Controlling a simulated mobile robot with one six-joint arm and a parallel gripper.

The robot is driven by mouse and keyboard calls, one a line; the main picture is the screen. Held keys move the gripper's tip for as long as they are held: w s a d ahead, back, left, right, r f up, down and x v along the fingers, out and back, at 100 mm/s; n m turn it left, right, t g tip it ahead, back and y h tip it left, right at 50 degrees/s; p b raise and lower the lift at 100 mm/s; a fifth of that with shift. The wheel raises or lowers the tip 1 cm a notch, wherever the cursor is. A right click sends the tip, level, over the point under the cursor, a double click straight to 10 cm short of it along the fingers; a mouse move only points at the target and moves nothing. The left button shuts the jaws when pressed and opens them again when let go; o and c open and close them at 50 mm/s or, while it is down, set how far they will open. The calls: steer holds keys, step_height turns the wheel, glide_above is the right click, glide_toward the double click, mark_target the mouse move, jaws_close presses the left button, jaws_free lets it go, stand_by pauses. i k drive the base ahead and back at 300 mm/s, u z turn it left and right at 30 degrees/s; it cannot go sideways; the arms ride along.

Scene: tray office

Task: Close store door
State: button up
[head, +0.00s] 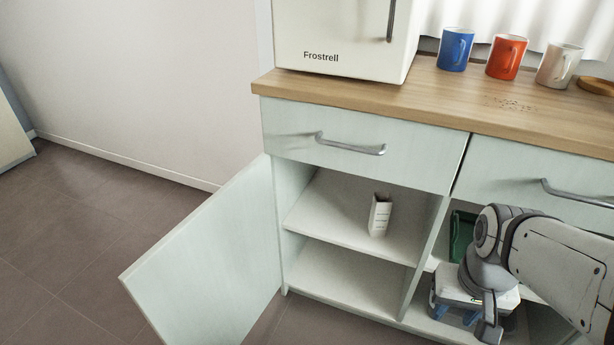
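The pale green cabinet door (212,262) stands wide open, swung out to the left from the left side of the lower cabinet. Its lower end runs out of the head view. The left compartment behind it is open to view, and a white carton (380,215) stands on its upper shelf (325,215). My gripper (489,331) is at the lower right, in front of the right compartment and well apart from the door. It points down and is seen at an angle that hides whether its fingers are open.
The drawer (360,165) above the compartment is shut. The wooden counter (440,98) carries a white Frostrell fridge (335,35), a blue mug (454,50), a red mug (505,57) and a white mug (558,66). The floor (95,225) left of the door is clear.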

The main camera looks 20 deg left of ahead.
mark_target(209, 281)
steer(key=z, duration=2.55)
steer(key=k, duration=2.6)
steer(key=u, duration=1.25)
